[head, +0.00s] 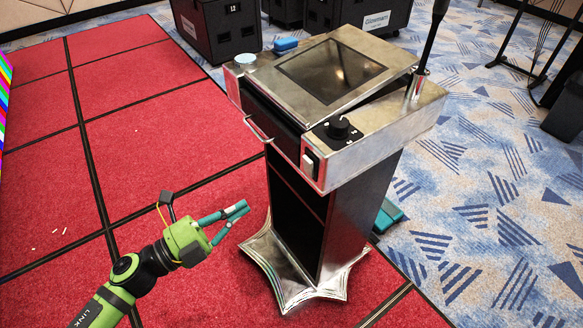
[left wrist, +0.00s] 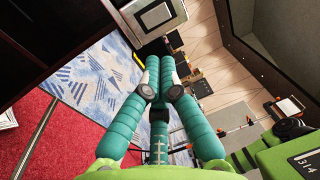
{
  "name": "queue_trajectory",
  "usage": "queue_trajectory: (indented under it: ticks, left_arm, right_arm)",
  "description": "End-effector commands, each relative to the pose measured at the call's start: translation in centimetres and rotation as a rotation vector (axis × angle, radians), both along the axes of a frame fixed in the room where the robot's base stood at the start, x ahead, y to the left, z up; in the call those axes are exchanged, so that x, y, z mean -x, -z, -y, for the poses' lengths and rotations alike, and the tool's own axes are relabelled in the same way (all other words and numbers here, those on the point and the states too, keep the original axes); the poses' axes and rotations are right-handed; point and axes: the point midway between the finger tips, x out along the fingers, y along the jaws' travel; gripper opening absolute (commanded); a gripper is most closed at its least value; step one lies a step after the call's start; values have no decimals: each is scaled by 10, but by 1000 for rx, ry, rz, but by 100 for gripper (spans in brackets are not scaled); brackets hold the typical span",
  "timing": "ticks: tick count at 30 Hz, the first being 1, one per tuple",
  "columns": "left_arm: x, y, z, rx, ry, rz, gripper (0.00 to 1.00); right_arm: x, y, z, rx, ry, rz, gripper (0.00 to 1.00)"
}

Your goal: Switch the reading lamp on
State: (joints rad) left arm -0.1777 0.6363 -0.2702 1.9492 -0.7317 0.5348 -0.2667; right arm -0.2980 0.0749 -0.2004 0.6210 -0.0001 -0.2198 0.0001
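A metallic lectern (head: 390,145) stands in the middle of the head view. A black lamp stem (head: 432,38) rises from its right rear; the lamp's head is out of frame, so I cannot tell whether it is lit. A white rocker switch (head: 308,163) sits on the lectern's front face, at the left end of the control box. A black knob (head: 338,127) is on top, just above it. My left gripper (head: 246,207) is left of the lectern, below the switch and apart from it. Its teal fingers also show in the left wrist view (left wrist: 160,62), tips together with nothing between them.
A teal object (head: 388,215) is on the floor behind. Black cases (head: 222,28) stand behind; red floor (head: 150,160) is mostly clear.

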Motion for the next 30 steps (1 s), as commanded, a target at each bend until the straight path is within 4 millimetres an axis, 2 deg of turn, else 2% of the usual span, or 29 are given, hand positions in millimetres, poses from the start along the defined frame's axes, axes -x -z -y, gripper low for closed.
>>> queue_trajectory:
  ticks: [7,11,24,30]
  left_arm:
    - [-2,0,1,1,-3,-2,0]
    - [-8,-4,9,4,-4,0,0]
    - [-60,-18,80,5,-3,-2,0]
    - [-77,-20,103,4,-4,-4,0]
  right_arm:
    - [1,-1,4,6,-1,-2,65]
    - [2,-6,5,7,-1,-3,65]
    - [3,-37,5,7,-1,-4,65]
    - [3,-46,5,7,-1,-5,65]
